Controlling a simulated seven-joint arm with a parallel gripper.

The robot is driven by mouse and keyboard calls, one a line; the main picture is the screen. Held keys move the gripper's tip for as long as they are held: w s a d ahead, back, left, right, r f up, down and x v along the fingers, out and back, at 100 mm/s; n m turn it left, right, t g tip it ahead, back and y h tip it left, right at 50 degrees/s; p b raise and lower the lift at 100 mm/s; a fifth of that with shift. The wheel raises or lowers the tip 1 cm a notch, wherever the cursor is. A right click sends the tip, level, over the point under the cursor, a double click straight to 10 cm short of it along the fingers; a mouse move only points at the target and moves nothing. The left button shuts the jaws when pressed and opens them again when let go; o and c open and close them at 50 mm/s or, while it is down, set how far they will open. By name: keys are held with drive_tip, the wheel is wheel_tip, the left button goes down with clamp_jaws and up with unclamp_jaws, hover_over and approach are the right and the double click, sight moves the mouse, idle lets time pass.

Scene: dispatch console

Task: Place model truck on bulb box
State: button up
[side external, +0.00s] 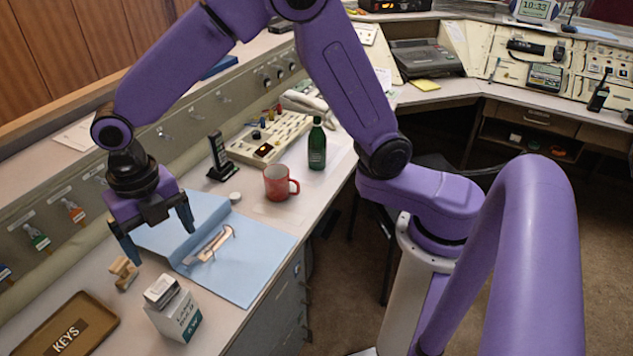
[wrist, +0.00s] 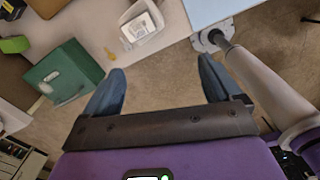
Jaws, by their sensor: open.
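The bulb box (side external: 176,318), a white carton with dark teal lettering, stands upright near the desk's front edge. A small grey-and-white block (side external: 161,290) shows at its top; I cannot tell whether this is the model truck or part of the carton. A small tan, wooden-looking piece (side external: 124,271) lies behind the box; its form is too small to tell. My gripper (side external: 158,233) is open and empty above the blue folder, behind the box and apart from it. In the wrist view my gripper's fingers (wrist: 160,88) are spread with nothing between them.
A blue folder (side external: 262,262) with a pale clip-like thing (side external: 210,245) lies under and beside my gripper. A brown KEYS tray (side external: 100,323) lies left of the box. A red mug (side external: 277,183) and a green bottle (side external: 317,145) stand farther back. The wrist view shows a green box (wrist: 65,72).

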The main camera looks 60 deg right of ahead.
drive_tip(key=s+d+r+m, duration=0.3)
drive_tip(key=s+d+m, duration=1.7)
drive_tip(key=s+d, duration=0.2)
drive_tip(key=shift+s, duration=0.7)
